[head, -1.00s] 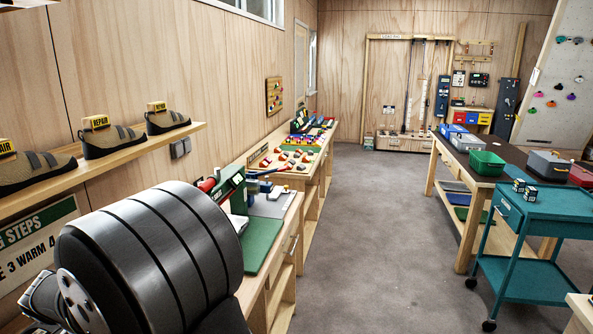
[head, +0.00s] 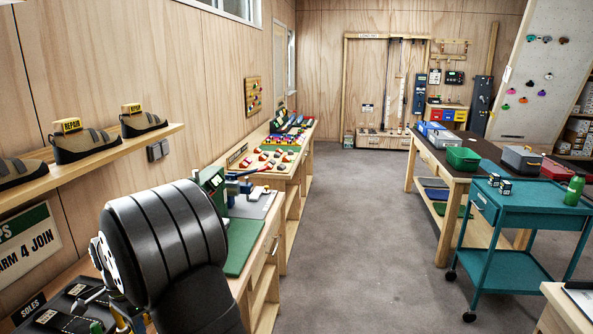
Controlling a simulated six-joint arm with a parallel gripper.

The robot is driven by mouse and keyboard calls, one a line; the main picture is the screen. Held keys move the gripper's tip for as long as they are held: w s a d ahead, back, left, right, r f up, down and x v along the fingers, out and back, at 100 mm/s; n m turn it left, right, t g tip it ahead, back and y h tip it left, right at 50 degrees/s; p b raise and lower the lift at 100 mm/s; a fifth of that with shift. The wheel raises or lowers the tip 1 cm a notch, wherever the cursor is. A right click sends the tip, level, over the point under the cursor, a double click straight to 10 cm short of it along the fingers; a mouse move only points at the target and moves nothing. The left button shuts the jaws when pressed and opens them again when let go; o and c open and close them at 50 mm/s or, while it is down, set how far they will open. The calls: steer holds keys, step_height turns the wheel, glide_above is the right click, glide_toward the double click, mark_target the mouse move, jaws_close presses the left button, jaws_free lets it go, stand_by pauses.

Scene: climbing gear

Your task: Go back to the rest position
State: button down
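The head view shows a large dark, ribbed cylindrical part of my own arm at the lower left, close to the camera. My gripper is not visible in this view, so its fingers and anything in them cannot be seen. The arm part stands in front of the left workbench (head: 243,248) and hides some of it.
Shoes with yellow repair tags (head: 85,140) stand on a wall shelf (head: 95,166) at left. Dark soles trays (head: 62,318) lie at lower left. A teal cart (head: 530,212) with a green bottle (head: 573,190) stands at right. The grey floor (head: 350,230) between is clear.

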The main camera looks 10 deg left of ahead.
steer(key=r, duration=0.3)
steer(key=shift+a, duration=0.2)
